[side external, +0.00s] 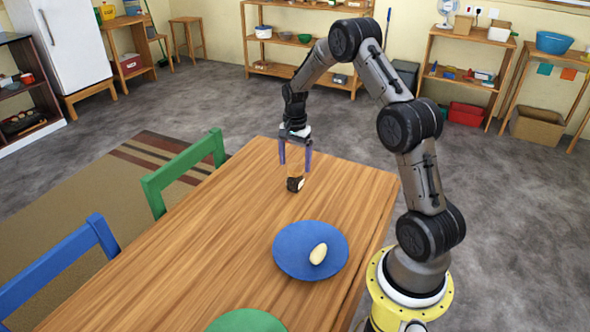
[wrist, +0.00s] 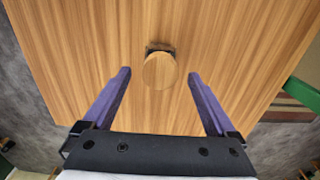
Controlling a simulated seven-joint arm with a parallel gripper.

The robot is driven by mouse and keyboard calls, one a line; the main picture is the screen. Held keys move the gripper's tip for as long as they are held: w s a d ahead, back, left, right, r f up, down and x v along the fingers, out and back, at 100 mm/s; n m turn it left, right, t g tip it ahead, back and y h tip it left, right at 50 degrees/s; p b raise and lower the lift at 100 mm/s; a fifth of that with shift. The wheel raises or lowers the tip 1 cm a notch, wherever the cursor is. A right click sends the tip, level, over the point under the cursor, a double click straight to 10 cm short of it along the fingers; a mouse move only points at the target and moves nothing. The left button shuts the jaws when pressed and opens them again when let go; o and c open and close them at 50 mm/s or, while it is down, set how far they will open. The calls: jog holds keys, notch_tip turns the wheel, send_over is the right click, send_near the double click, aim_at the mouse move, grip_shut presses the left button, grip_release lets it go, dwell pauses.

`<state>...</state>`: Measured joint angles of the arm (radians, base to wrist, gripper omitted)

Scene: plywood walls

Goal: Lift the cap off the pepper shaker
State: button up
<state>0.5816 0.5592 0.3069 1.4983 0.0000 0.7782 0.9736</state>
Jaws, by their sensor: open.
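The pepper shaker (side external: 295,185) stands on the wooden table near its far end, small and dark with a light wood-coloured top. In the wrist view its round wooden cap (wrist: 159,71) is seen from above, with a dark edge of the body (wrist: 160,48) showing behind it. My gripper (side external: 295,170) is above the shaker, pointing down, with its purple fingers spread wide. In the wrist view the open gripper (wrist: 159,74) has one finger on each side of the cap, with clear gaps and no visible contact. Most of the shaker's body is hidden under the cap in the wrist view.
A blue plate (side external: 290,262) with a pale oval item (side external: 318,254) lies nearer on the table (side external: 190,262). Part of a green plate (side external: 246,321) shows at the front. Green (side external: 183,165) and blue (side external: 60,258) chairs stand along the left edge. The tabletop around the shaker is clear.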

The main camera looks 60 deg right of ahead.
jog(key=shift+f, duration=0.55)
jog(key=c, duration=1.4)
jog(key=shift+r, duration=0.15)
